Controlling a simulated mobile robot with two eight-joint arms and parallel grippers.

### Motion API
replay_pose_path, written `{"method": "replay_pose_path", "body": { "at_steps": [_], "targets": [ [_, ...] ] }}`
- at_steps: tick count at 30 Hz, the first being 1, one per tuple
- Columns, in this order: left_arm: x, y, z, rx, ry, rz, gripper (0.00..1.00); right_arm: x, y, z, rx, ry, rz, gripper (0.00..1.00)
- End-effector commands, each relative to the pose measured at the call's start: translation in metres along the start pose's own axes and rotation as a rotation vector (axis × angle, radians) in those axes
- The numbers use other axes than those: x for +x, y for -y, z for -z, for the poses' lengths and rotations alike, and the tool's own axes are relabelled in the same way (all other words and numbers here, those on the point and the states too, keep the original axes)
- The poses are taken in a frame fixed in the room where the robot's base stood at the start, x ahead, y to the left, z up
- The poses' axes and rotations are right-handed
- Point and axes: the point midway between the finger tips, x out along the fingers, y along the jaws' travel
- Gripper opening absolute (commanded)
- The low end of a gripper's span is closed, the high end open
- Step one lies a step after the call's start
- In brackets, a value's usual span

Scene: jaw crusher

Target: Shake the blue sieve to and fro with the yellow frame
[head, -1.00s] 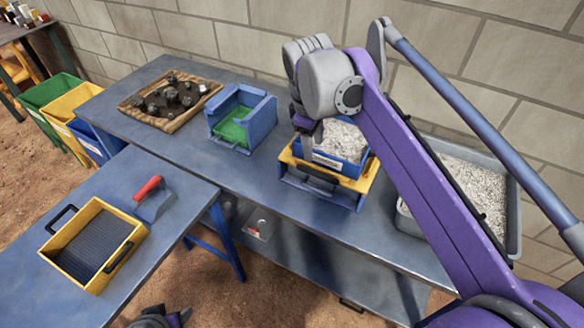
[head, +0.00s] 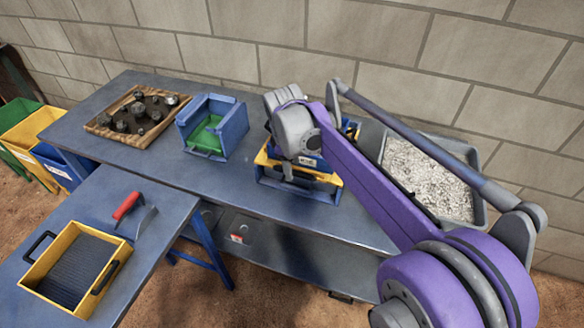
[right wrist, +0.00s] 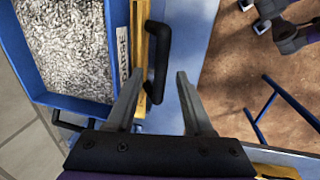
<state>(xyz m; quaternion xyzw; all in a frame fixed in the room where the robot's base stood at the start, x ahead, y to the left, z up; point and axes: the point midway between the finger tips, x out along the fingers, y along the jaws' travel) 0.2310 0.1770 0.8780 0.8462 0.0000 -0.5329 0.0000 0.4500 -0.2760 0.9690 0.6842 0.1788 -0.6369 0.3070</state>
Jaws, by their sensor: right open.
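The blue sieve (head: 319,163) holds grey-white gravel and sits in the yellow frame (head: 327,178) on the long blue table; my right arm partly hides both. In the right wrist view, the sieve (right wrist: 22,55) is at the left, with the yellow frame (right wrist: 138,45) along its right side. A black handle (right wrist: 165,45) stands out from the frame. My right gripper (right wrist: 158,74) is open, its fingertips on either side of the handle's near end. In the head view my right gripper (head: 288,168) is at the frame's front. Dark grey parts, apparently my left gripper (right wrist: 285,30), show top right in the wrist view.
A grey tub of pale gravel (head: 476,207) stands right of the frame. A blue box with green inside (head: 238,125) and a wooden tray of dark rocks (head: 93,127) stand to the left. A yellow-framed screen (head: 110,275) and a red-handled tool (head: 127,206) lie on the nearer table.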

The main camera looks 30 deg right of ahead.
Motion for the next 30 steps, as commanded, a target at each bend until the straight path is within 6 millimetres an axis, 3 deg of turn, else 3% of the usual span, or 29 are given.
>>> {"method": "replay_pose_path", "body": {
  "at_steps": [4, 12, 14, 21, 30],
  "targets": [
    [0.0008, 0.0, -0.0006, 0.0, 0.0, 0.0, 0.59, 0.01, -0.0001, -0.0001, 0.001, 0.0, 0.0, 0.52],
    [0.0007, 0.0, -0.0005, 0.0, 0.0, 0.0, 0.59, 0.0114, 0.0, -0.0001, 0.0, 0.0, 0.0, 0.52],
    [0.0007, 0.0, -0.0005, 0.0, 0.0, 0.0, 0.59, 0.0114, 0.0, -0.0001, 0.0, 0.0, 0.0, 0.45],
    [0.0007, 0.0, -0.0005, 0.0, 0.0, 0.0, 0.59, 0.0112, 0.0001, 0.0, 0.0, 0.0, 0.0, 0.02],
    [0.0007, 0.0, -0.0005, 0.0, 0.0, 0.0, 0.59, 0.0111, 0.0001, 0.0, 0.0, 0.0, 0.0, 0.0]
  ]
}}
